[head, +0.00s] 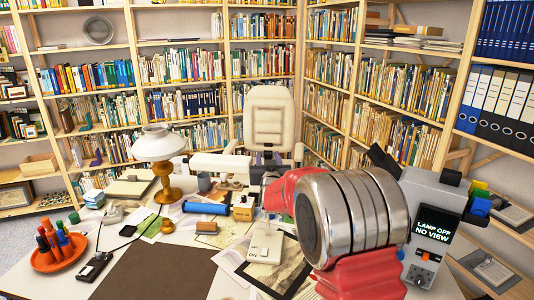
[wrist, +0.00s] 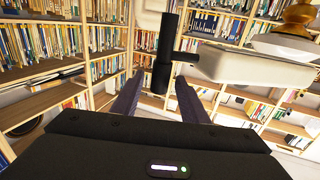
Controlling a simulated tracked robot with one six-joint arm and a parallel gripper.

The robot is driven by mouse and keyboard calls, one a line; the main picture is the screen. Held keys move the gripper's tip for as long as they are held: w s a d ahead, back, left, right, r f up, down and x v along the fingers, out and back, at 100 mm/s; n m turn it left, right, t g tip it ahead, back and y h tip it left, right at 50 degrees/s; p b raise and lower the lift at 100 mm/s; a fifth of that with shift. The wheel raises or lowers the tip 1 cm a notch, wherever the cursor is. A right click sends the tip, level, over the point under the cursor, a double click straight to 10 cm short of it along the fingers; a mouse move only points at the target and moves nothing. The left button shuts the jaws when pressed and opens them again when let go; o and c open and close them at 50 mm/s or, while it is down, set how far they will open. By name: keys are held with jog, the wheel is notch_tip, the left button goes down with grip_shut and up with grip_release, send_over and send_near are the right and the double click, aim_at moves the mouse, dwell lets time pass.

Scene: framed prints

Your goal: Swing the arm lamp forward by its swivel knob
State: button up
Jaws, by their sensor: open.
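The arm lamp's white bar-shaped head (head: 220,162) reaches left over the desk in the head view. A white base (head: 264,247) with an ON/OFF label stands below it. In the wrist view, the lamp's pale arm (wrist: 250,66) comes in from the right, joined by a thin rod to a black upright cylinder, the swivel knob (wrist: 162,72). My gripper (wrist: 163,82) is open, its two dark fingers on either side of the knob with a gap showing at each side. Whether the knob is at fingertip depth I cannot tell. My arm hides part of the desk in the head view.
A brass lamp with a white shade (head: 159,144) stands left of the arm lamp. A grey box with a screen reading "LAMP OFF NO VIEW" (head: 434,230) is at the right. An orange tray of markers (head: 58,258), a blue roll (head: 205,208) and papers lie on the desk.

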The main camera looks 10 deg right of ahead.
jog(key=shift+w+d, duration=0.15)
jog(key=shift+w, duration=1.15)
jog(key=shift+w+d, duration=0.15)
jog(key=shift+w, duration=1.1)
jog(key=shift+c, duration=0.5)
grip_shut()
jog(key=shift+a, duration=0.2)
